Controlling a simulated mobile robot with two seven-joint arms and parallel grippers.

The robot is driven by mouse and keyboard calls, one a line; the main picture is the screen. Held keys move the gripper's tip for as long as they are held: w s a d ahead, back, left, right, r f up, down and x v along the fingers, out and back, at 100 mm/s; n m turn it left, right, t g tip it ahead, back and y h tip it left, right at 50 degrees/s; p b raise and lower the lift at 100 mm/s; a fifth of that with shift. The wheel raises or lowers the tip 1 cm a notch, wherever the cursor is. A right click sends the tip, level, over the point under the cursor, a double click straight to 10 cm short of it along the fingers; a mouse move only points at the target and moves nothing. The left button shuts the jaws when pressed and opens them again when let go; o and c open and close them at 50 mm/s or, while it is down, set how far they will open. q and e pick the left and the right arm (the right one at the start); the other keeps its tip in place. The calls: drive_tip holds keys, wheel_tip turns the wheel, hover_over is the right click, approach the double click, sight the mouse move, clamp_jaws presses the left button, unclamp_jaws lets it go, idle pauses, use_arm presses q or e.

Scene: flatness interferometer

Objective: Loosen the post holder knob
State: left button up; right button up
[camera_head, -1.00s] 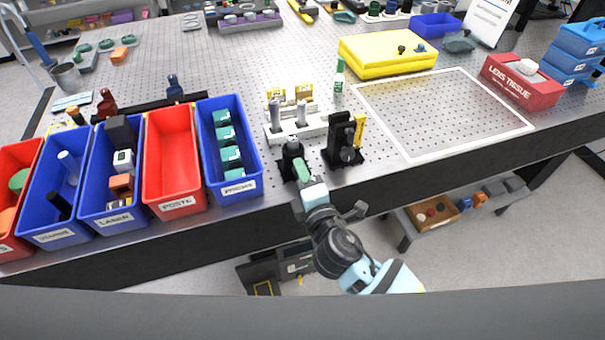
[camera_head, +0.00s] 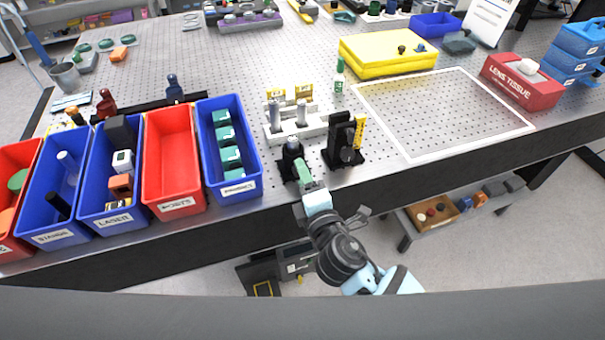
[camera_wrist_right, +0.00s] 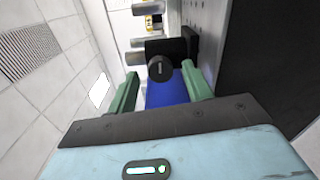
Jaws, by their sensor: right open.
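The black post holder (camera_head: 291,153) stands upright near the front edge of the bench, left of centre, with a pale post top showing. In the right wrist view its round black knob (camera_wrist_right: 160,68) faces the camera, in front of a black body (camera_wrist_right: 178,47). My right gripper (camera_head: 304,172) is at the front of the holder, with its green fingers pointing at it. In the wrist view the gripper (camera_wrist_right: 159,75) is open, its fingers apart to either side of the knob with gaps showing. Whether the fingertips reach as far as the knob is unclear. My left gripper is not in view.
A black mount (camera_head: 344,140) stands close right of the holder. A white base with posts (camera_head: 283,132) is behind. A blue bin (camera_head: 248,158) stands to the left. The white-outlined area (camera_head: 440,110) on the right is empty.

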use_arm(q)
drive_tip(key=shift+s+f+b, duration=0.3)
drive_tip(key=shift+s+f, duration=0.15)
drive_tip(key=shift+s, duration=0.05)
use_arm(e)
drive_tip(key=v, duration=0.6)
drive_tip(key=shift+s, duration=0.3)
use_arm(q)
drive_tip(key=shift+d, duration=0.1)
use_arm(e)
drive_tip(key=shift+d, duration=0.15)
